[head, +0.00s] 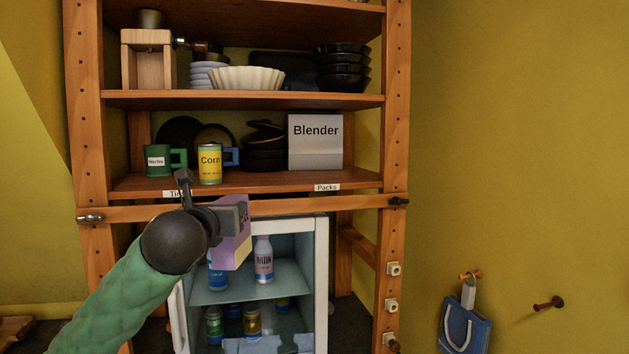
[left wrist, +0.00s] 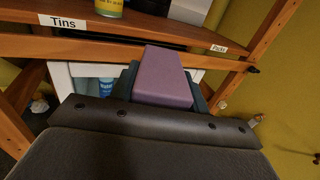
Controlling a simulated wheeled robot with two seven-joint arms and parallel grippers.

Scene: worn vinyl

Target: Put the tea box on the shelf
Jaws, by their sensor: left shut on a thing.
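In the left wrist view the purple box (left wrist: 164,78) sticks out from between the fingers. The gripper and box are just below and in front of the wooden shelf (head: 270,182). This shelf carries a "Tins" label (left wrist: 63,22) at left and a "Packs" label (head: 327,187) at right. A white Blender box (head: 315,148) stands above the Packs label. My right gripper is not in view.
A yellow Corn tin (head: 210,164), a green Herbs mug (head: 159,161) and black pots (head: 264,150) share that shelf. A wooden rail (head: 300,206) crosses below it. An open white fridge (head: 321,275) with bottles and jars stands behind the box. Shelf front near Packs looks clear.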

